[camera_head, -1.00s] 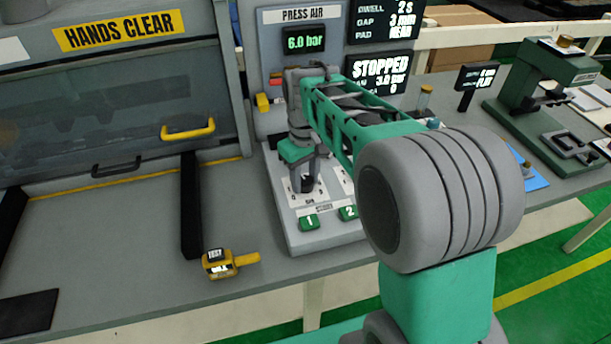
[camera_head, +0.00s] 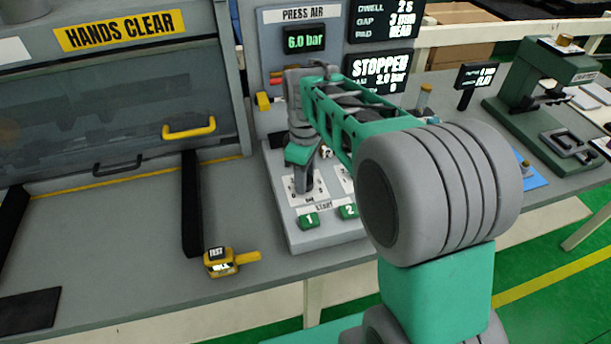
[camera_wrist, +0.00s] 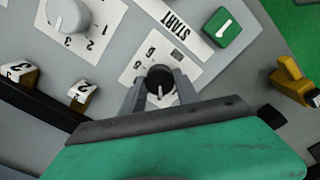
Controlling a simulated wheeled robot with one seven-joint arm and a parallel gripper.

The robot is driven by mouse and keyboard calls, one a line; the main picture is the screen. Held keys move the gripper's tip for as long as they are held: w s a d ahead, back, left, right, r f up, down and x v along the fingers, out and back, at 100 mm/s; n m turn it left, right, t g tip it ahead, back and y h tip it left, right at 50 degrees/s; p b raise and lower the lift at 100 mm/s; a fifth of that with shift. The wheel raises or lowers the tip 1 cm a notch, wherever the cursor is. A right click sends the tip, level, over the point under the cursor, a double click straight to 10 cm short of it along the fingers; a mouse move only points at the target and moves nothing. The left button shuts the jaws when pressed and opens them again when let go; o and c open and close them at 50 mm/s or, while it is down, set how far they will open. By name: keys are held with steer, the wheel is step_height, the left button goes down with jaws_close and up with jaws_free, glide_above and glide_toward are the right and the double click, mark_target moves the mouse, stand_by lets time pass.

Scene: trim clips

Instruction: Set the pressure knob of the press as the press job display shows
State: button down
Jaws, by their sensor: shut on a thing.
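In the wrist view my gripper (camera_wrist: 160,92) is shut around a black knob (camera_wrist: 160,78) with a white pointer mark, on a white numbered scale plate (camera_wrist: 148,58). A 6 and a 5 seem readable; other numbers are hidden by the fingers. In the head view my gripper (camera_head: 302,182) is low over the press panel (camera_head: 290,236) and hides the knob. The black status screen (camera_head: 378,75) reads STOPPED and seemingly 2.0 bar. The press air display (camera_head: 305,40) reads 6.0 bar.
A second, pale knob (camera_wrist: 66,14) sits beside the gripped one on its own scale. Green start buttons 1 (camera_head: 309,220) and 2 (camera_head: 348,211) are close in front. A yellow TEST device (camera_head: 219,262) lies on the bench to the left.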

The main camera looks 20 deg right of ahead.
steer(key=c, duration=0.9)
jaws_free()
steer(key=shift+r, duration=0.1)
step_height(320, 180, up, 8)
steer(key=shift+f, duration=0.2)
